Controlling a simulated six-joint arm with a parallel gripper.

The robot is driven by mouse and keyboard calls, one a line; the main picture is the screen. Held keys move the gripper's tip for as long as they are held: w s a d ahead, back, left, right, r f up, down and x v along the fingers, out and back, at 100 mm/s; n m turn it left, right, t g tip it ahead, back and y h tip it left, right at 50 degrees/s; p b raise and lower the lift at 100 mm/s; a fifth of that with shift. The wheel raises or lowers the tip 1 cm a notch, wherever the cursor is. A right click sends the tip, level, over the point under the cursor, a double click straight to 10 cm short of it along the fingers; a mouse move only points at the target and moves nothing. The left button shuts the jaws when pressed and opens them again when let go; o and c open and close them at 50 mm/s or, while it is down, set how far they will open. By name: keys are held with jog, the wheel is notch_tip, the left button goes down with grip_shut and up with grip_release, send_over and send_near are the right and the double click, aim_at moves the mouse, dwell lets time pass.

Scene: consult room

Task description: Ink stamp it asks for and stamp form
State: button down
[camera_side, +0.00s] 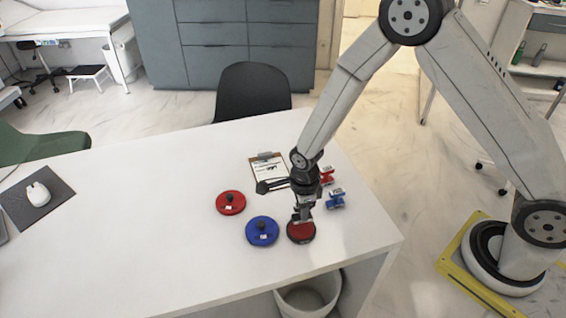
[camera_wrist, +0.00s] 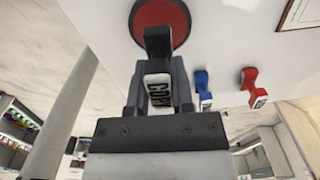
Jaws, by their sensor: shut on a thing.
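My gripper (camera_side: 303,213) is shut on a black stamp (camera_wrist: 158,62) with a white label that appears to read "COPY". In the wrist view the stamp sits between the fingers (camera_wrist: 158,92), its far end overlapping an open round red ink pad (camera_wrist: 175,14) with a dark rim. The pad (camera_side: 301,232) lies on the desk directly below the gripper in the side view. Whether stamp and pad touch is unclear. A clipboard (camera_side: 266,156) holds the form (camera_side: 269,168) behind the gripper; its writing is too small to read. The clipboard's corner (camera_wrist: 284,22) shows in the wrist view.
A red disc (camera_side: 231,203) and a blue disc (camera_side: 262,232), each with a black knob, lie left of the pad. A red stamp (camera_side: 327,176) and a blue stamp (camera_side: 336,199) stand to the right. The desk's left side (camera_side: 140,235) is mostly clear.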

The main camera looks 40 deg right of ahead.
jog(key=shift+r, duration=1.65)
jog(key=shift+w, duration=0.15)
jog(key=w+d, duration=0.3)
jog(key=w, duration=0.7)
jog(key=w+d+f, duration=0.1)
jog(key=w+d, duration=0.3)
jog(key=w, duration=0.5)
jog(key=shift+w, duration=0.4)
jog(key=shift+f, duration=0.2)
jog(key=shift+f, duration=2.8)
jog(key=shift+f, duration=0.6)
